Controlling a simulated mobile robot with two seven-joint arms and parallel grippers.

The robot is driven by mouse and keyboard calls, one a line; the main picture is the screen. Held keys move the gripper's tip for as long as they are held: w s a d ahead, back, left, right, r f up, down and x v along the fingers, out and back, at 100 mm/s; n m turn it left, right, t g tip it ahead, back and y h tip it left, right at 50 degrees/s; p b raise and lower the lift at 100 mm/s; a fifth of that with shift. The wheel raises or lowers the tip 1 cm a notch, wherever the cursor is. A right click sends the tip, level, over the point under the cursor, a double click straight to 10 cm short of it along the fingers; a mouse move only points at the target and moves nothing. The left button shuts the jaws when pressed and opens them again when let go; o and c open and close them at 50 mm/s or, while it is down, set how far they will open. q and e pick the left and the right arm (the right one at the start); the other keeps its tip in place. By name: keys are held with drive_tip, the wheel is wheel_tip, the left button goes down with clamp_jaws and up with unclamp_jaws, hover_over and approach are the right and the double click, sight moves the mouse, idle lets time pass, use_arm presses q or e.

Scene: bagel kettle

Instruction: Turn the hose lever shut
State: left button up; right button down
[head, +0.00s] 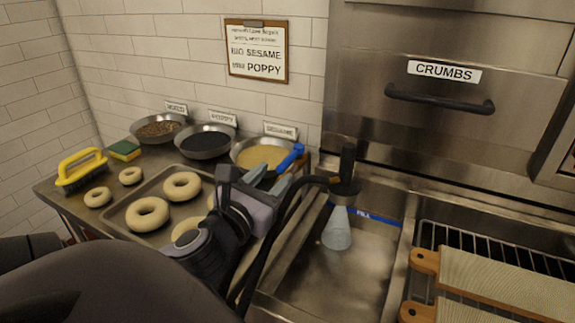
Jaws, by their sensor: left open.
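The blue hose lever (291,157) points up and to the right, in front of the yellow sesame pan; its lower end is hidden behind my gripper. My left gripper (256,178) is open, its fingers close to the lever's lower end. I cannot tell whether they touch it. A black hose (275,235) curves up to a dark nozzle (346,185) over the sink. A pale cone of water (337,231) comes out below the nozzle. My right gripper is out of view.
A tray (113,215) holds bagels left of my gripper, with two more on the counter. Three pans, a yellow brush (82,168) and a sponge (125,150) stand behind. The sink (350,270) has a blue fill line. Wooden-handled boards (510,285) lie on a rack at right.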

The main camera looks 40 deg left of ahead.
sight(294, 155)
use_arm(q)
drive_tip(key=b+x, duration=0.1)
drive_tip(key=x, duration=0.4)
drive_tip(key=shift+w+a, duration=0.2)
drive_tip(key=shift+w, duration=0.4)
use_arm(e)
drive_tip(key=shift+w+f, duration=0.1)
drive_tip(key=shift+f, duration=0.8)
use_arm(q)
clamp_jaws()
